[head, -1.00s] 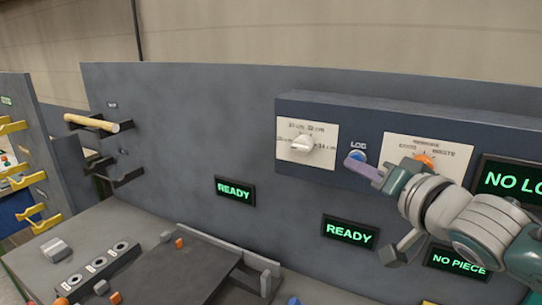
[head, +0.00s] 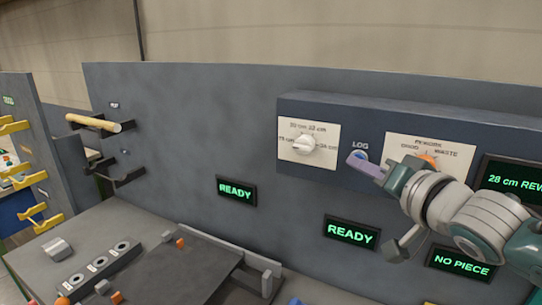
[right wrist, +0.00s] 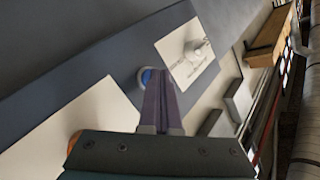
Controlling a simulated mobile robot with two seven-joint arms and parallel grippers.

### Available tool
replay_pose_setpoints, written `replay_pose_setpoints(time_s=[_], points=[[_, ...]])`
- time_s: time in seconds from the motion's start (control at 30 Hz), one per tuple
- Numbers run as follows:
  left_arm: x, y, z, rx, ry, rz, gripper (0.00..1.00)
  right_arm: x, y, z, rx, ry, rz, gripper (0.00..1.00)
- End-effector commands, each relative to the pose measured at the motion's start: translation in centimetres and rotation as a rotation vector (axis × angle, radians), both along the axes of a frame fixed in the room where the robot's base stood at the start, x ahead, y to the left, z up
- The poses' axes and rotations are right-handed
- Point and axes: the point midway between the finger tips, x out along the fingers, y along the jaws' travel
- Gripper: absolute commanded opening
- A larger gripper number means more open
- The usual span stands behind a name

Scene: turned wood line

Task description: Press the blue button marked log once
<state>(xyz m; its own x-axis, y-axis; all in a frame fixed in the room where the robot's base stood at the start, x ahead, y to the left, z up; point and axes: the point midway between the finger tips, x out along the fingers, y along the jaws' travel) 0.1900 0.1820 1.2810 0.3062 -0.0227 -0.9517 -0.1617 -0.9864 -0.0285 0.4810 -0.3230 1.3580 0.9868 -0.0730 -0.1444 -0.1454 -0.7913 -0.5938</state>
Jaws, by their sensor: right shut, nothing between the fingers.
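The blue button (head: 360,156) marked LOG sits on the dark blue panel box (head: 300,108), between the white length dial (head: 304,144) and the orange-knobbed selector (head: 428,159). My right gripper (head: 356,160) is shut and empty, with its purple fingertips at the button, covering part of it. In the right wrist view the blue button (right wrist: 147,77) shows just beside and behind the shut fingers (right wrist: 158,78). Whether the tips touch it I cannot tell. The display (head: 505,182) at the right reads "28 cm REW", cut off by my arm or the edge. My left gripper is out of view.
Two READY displays (head: 236,190) and a NO PIECE display (head: 461,262) are on the grey wall. A wooden rod (head: 93,123) rests on hooks at the left. The bench below holds a block with several holes (head: 97,262) and small loose pieces.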

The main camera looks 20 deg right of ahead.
Motion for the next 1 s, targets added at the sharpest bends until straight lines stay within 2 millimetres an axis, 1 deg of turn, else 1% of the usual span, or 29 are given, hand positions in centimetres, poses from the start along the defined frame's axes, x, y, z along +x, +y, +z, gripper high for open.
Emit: replay_pose_setpoints(time_s=[0.4,0.73,1.0], points=[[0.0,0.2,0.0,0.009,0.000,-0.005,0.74,0.1,-0.1,0.1,0.000,-0.001,-0.001,0.00],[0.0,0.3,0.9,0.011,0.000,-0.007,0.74,-0.9,1.0,0.2,0.001,-0.001,-0.001,0.00],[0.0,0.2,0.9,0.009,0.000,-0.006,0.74,-1.0,1.1,0.1,-0.001,-0.001,0.000,0.00]])
